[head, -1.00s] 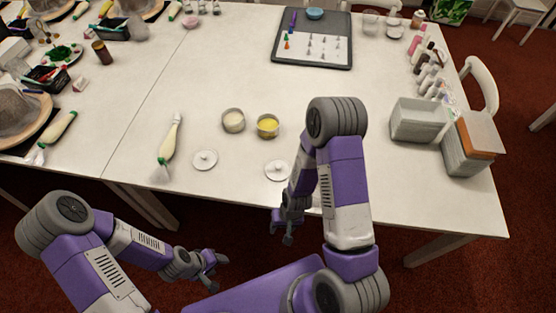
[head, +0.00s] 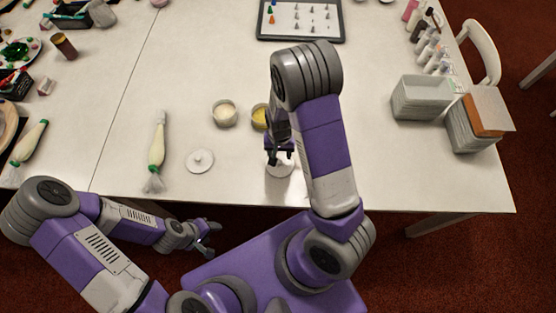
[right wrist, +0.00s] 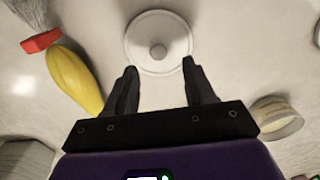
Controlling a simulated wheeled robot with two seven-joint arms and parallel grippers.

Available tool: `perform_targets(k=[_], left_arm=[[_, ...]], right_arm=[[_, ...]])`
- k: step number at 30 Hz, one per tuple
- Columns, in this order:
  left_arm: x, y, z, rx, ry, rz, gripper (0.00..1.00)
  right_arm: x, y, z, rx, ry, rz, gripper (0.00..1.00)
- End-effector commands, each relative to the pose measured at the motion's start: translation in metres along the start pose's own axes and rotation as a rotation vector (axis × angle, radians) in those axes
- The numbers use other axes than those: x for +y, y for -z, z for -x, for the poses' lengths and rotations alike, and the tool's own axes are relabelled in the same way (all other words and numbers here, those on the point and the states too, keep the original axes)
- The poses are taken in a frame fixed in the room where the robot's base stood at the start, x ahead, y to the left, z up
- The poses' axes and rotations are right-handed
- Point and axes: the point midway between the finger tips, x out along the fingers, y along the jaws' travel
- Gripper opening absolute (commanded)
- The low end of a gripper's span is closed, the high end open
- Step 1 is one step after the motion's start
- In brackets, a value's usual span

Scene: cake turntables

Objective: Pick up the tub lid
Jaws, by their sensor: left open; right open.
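Two round white tub lids with small knobs lie flat on the table. The left lid (head: 200,161) is uncovered. The right lid (head: 279,169) lies partly under my right gripper (head: 281,155), which is open above it. In the right wrist view this lid (right wrist: 158,42) sits just beyond the fingertips of my right gripper (right wrist: 160,76), knob roughly centred between them. Two open tubs stand behind the lids: one with pale contents (head: 224,113) and one with yellow contents (head: 260,117), partly hidden by my right arm. My left gripper (head: 212,238) is open and empty, off the table's front edge.
A piping bag (head: 157,145) lies left of the lids. A yellow piping bag with a red collar (right wrist: 75,78) lies beside the right lid, hidden in the head view. Grey bins (head: 422,98) stand at right. A dark tray (head: 302,37) is at the back.

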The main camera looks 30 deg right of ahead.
Motion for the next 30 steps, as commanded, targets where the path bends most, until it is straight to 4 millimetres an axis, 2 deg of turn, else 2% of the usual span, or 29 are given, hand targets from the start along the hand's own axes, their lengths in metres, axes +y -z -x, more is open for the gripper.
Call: perform_targets(k=[6, 9, 18, 28, 30], left_arm=[[-0.004, 0.0, -0.009, 0.0, 0.0, 0.0, 0.53], [-0.004, 0.001, -0.012, 0.0, 0.0, 0.0, 0.53], [-0.004, 0.001, -0.011, 0.0, 0.0, 0.0, 0.53], [-0.004, 0.001, -0.011, 0.0, 0.0, 0.0, 0.53], [-0.004, 0.001, -0.011, 0.0, 0.0, 0.0, 0.53]], right_arm=[[0.002, -0.002, -0.035, -0.002, -0.002, -0.002, 0.54], [0.002, -0.002, -0.046, -0.002, -0.001, -0.002, 0.54], [0.001, -0.001, -0.049, 0.001, 0.001, 0.0, 0.54], [0.001, -0.001, -0.049, 0.0, 0.001, 0.0, 0.04], [0.001, -0.001, -0.049, 0.0, 0.001, 0.0, 0.0]])
